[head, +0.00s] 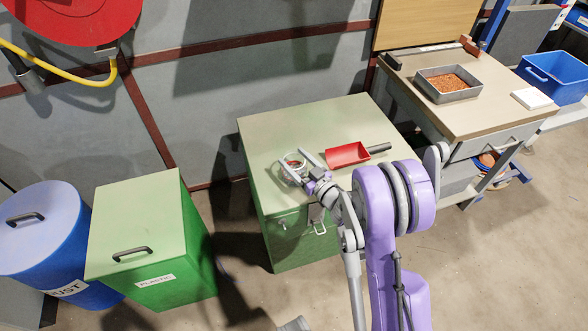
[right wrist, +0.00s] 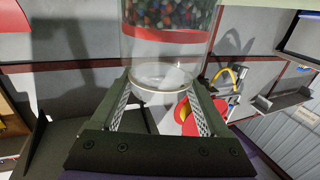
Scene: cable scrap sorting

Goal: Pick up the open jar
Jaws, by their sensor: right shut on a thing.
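The open jar (head: 293,162) is a small clear vessel near the front left of the green cabinet's top in the head view. My right gripper (head: 291,168) is shut on it, with one finger on each side. In the right wrist view the clear jar (right wrist: 165,50) stands between the two fingers. It has a red band and dark, red and green granules inside; the part between the fingers is clear and empty. I cannot tell whether its base touches the cabinet top.
A red scoop (head: 347,154) with a dark handle lies on the green cabinet (head: 300,122), right of the jar. A workbench (head: 478,118) with a metal tray (head: 425,86) of orange granules stands at right. A green plastic bin (head: 140,215) and a blue drum (head: 45,232) stand at left.

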